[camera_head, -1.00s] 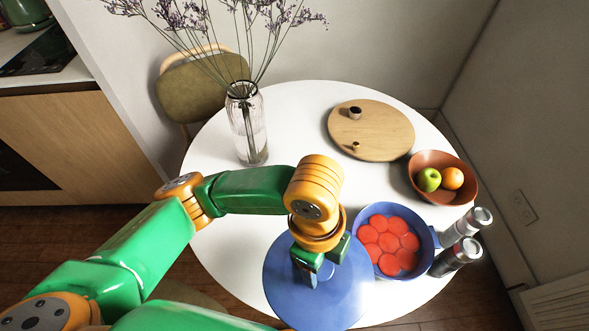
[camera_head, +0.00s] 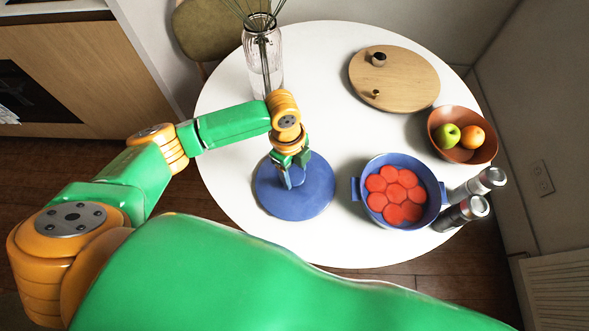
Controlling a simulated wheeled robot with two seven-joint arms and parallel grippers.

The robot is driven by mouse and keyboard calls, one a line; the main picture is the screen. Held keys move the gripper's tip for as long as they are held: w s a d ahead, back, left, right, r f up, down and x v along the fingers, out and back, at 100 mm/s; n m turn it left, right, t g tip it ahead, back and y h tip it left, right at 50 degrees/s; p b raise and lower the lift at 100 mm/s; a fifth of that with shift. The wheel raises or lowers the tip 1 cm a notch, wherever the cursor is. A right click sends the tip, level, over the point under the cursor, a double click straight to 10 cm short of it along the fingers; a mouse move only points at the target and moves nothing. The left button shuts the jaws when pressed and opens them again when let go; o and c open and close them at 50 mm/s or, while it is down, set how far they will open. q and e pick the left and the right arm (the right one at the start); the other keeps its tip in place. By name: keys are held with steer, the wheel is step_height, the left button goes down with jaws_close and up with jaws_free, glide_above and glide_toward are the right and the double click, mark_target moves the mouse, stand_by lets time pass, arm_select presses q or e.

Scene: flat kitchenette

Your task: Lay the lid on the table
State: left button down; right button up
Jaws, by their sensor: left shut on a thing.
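The round blue lid (camera_head: 308,202) is at the left-middle of the white table (camera_head: 325,60) in the head view. My left gripper (camera_head: 290,178) is above the lid's middle, shut on its handle, which the fingers mostly hide. The lid looks level and low, at or close to the table top; I cannot tell whether it touches. The blue pot (camera_head: 432,172) stands open to the right of the lid, with several red slices (camera_head: 397,195) inside. A clear gap of table shows between pot and lid. My right gripper does not show.
A glass vase (camera_head: 264,65) stands behind my left gripper. A round wooden board (camera_head: 410,80) with small cups is at the back. A brown bowl (camera_head: 465,155) with fruit and two shakers (camera_head: 470,200) are at the right. The table's front left edge is near the lid.

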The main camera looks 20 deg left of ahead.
mark_target(290, 172)
arm_select(q)
steer(key=shift+f, duration=0.1)
steer(key=shift+c, duration=0.7)
jaws_free()
steer(key=shift+r, duration=0.4)
step_height(290, 172, up, 11)
steer(key=a, duration=0.1)
steer(key=shift+w+a+r, duration=0.15)
steer(key=shift+w+r, duration=0.05)
